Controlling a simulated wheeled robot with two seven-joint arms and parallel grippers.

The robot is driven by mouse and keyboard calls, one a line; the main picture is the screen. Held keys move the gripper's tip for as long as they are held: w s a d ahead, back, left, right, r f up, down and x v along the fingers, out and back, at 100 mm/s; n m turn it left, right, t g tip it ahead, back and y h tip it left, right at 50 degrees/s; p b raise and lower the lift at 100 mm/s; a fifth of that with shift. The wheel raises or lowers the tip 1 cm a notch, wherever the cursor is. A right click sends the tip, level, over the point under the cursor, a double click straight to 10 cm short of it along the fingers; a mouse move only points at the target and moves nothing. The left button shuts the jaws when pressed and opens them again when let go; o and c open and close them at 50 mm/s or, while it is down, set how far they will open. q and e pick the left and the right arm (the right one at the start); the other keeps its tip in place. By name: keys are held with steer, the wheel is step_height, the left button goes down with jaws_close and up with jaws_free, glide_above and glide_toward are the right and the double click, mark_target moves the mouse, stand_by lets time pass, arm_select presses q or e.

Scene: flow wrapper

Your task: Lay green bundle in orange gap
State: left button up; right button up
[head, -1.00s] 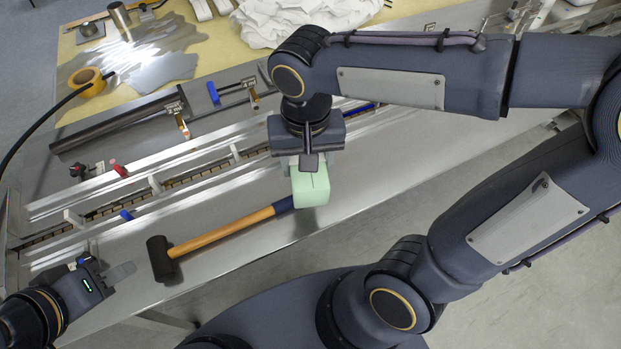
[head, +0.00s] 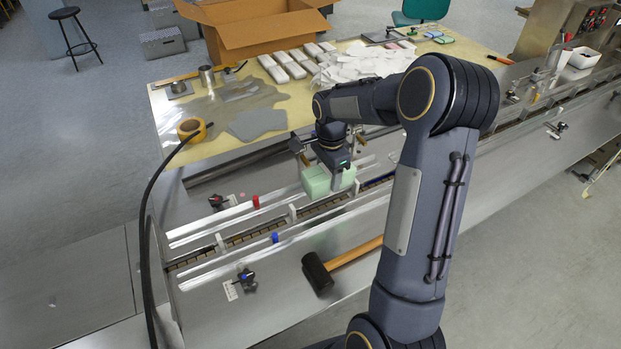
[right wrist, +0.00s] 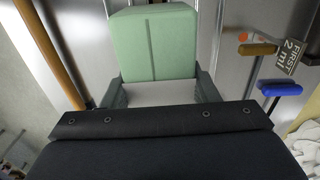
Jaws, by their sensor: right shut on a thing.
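The green bundle (head: 316,182) is a pale green block. My right gripper (head: 333,160) is shut on it and holds it from above, over or beside the long metal channel (head: 205,254) with its slatted chain. The right wrist view shows the bundle (right wrist: 155,42) between the fingertips (right wrist: 160,88). White upright lugs (head: 292,213) divide the channel into gaps. I cannot tell which gap is the orange one; an orange dot (right wrist: 243,37) shows by a brown lever in the right wrist view. The channel under the bundle is hidden. My left gripper is out of view.
A mallet (head: 318,272) with a wooden handle lies on the metal table in front of the channel. A red tab (head: 255,201) and a blue tab (head: 275,237) stand along the rails.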

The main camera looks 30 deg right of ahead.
steer(key=shift+f, duration=0.15)
steer(key=shift+d+f+b, duration=0.15)
steer(key=shift+f+b, duration=0.4)
steer(key=shift+f, duration=0.2)
steer(key=shift+f+b, duration=1.85)
steer(key=shift+f, duration=0.65)
steer(key=shift+f, duration=0.2)
steer(key=o, duration=1)
steer(key=shift+o, duration=0.2)
step_height(320, 180, up, 7)
steer(key=shift+w+f+b, duration=0.1)
steer(key=shift+f+b, duration=0.1)
steer(key=shift+b, duration=0.15)
steer(key=shift+r, duration=0.65)
